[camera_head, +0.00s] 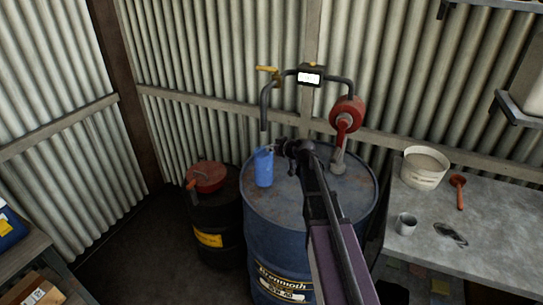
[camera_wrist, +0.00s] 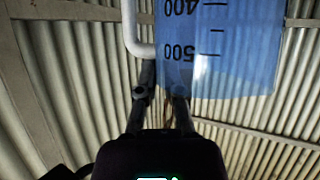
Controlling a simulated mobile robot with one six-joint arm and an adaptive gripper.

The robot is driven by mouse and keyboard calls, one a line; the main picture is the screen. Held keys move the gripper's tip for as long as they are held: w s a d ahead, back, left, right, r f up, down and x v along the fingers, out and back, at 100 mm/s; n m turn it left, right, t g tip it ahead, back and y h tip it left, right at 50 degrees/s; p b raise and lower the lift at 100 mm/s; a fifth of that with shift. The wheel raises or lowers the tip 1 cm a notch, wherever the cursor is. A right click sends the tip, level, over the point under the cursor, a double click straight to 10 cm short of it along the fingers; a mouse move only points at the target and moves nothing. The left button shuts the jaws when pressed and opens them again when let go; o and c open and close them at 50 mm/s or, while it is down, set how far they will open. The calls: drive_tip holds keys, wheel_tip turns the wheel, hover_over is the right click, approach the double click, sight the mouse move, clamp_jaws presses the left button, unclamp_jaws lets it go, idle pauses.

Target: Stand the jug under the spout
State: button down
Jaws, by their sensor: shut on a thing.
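The blue translucent jug (camera_head: 264,168) is upright at the left part of the blue drum's top (camera_head: 320,205). In the wrist view the jug (camera_wrist: 225,45) fills the upper right, with its 400 and 500 marks upside down. My gripper (camera_head: 275,149) is at the jug's right side, shut on it, seemingly at the pale handle (camera_wrist: 130,30). The fingers (camera_wrist: 162,95) show below the jug in the wrist view. The dark spout (camera_head: 264,122) hangs down just above the jug's mouth, apart from it. I cannot tell whether the jug's base touches the drum.
A red hand pump (camera_head: 346,112) and a meter (camera_head: 310,76) with a brass lever (camera_head: 266,70) stand over the drum. A black drum with a red funnel (camera_head: 207,177) is at left. The bench (camera_head: 480,220) at right holds a white bucket (camera_head: 424,168) and a cup (camera_head: 406,223).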

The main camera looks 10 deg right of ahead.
drive_tip(key=shift+f+b, duration=0.65)
drive_tip(key=shift+f, duration=0.3)
drive_tip(key=shift+f, duration=0.15)
drive_tip(key=c, duration=0.8)
unclamp_jaws()
drive_tip(key=shift+s+r, duration=0.15)
drive_tip(key=shift+r, duration=0.15)
drive_tip(key=p+v, duration=0.5)
drive_tip(key=v, duration=0.6)
drive_tip(key=shift+s+d+r, duration=0.1)
drive_tip(key=shift+s+d, duration=0.1)
drive_tip(key=shift+s, duration=0.15)
drive_tip(key=shift+a, duration=0.1)
